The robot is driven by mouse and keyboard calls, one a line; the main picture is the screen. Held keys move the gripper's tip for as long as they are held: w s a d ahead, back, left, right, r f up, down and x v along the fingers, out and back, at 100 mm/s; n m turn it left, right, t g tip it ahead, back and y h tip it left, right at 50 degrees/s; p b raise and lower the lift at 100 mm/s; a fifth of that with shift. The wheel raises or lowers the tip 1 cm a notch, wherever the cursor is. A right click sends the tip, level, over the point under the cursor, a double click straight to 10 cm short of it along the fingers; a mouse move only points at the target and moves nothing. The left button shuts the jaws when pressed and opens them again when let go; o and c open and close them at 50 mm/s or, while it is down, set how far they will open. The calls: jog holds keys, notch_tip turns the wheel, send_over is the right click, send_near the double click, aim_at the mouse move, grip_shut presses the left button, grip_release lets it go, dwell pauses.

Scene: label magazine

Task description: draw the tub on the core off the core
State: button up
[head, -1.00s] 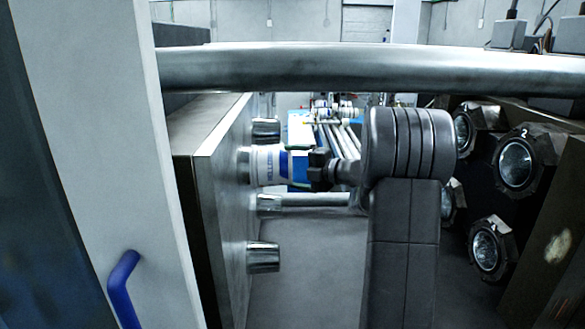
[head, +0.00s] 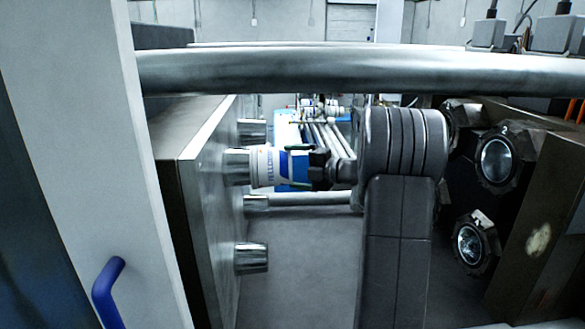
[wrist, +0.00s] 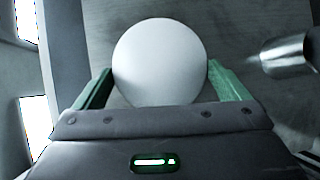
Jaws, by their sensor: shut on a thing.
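The tub (head: 266,167) is white with a blue printed label and lies on its side, its mouth toward the plate on the left. The core (head: 236,167) is a shiny metal stub on that plate, and much of its length shows left of the tub's rim. I cannot tell whether its tip is still inside the tub. My gripper (head: 297,168) is shut on the tub from the right, at its closed end. In the wrist view, the tub's round white base (wrist: 160,62) sits between the two green fingers.
Other bare cores (head: 251,258) stick out of the left plate (head: 205,215). A thick metal bar (head: 350,70) crosses above, and a thinner one (head: 310,199) runs behind, below the tub. Dark round-holed fittings (head: 470,243) face it on the right block. The gap below is clear.

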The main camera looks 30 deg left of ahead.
jog(key=w+d, duration=0.3)
jog(key=d, duration=0.2)
jog(key=shift+d+p, duration=0.3)
jog(key=shift+p, duration=0.1)
dwell(0.8)
jog(key=shift+r, duration=0.1)
jog(key=shift+d, duration=0.1)
jog(key=s+d+b, duration=0.4)
jog(key=s+d, duration=0.3)
jog(key=s, duration=0.2)
jog(key=shift+s+d+b, duration=0.2)
jog(key=shift+s+b, duration=0.1)
jog(key=shift+b, duration=0.05)
dwell(0.5)
dwell(0.3)
